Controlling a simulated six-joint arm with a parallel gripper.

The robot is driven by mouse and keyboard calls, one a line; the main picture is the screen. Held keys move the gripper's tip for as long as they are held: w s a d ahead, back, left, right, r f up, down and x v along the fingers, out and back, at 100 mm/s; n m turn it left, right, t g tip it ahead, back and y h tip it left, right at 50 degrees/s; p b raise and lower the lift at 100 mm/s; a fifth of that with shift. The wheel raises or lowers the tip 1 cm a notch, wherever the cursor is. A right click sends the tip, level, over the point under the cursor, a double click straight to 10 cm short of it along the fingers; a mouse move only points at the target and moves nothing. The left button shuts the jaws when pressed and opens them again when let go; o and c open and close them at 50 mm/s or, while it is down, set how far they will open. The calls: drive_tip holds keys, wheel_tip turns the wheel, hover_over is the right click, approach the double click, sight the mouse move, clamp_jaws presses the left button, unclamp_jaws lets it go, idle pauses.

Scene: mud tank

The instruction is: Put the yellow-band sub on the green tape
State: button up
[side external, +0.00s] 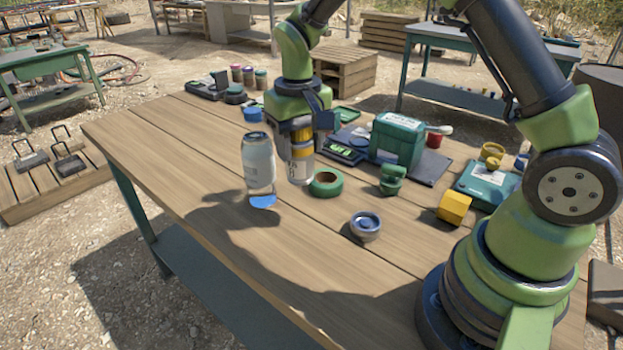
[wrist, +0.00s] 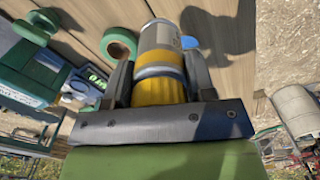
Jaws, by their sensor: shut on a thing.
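My gripper (side external: 305,128) is shut on the yellow-band sub (side external: 300,165), a grey cylinder with yellow at its upper part. The sub hangs upright with its lower end free, just left of the green tape (side external: 326,190). I cannot tell how far its bottom is above the table. In the wrist view the sub (wrist: 161,45) sits between both fingers, its yellow band near the palm, and the green tape ring (wrist: 107,45) lies flat to its left, apart from it. The tape's top is bare.
A silver can (side external: 258,165) is left of the sub, near a blue disc (side external: 262,202).

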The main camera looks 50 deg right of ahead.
drive_tip(key=w+d+r+m, duration=0.1)
drive_tip(key=w+d+r, duration=0.15)
drive_tip(key=d, duration=0.75)
approach(326, 178)
drive_tip(key=shift+f, duration=1.2)
drive_tip(key=o, duration=1.2)
drive_tip(key=shift+f, duration=0.15)
drive_tip(key=shift+c, duration=0.2)
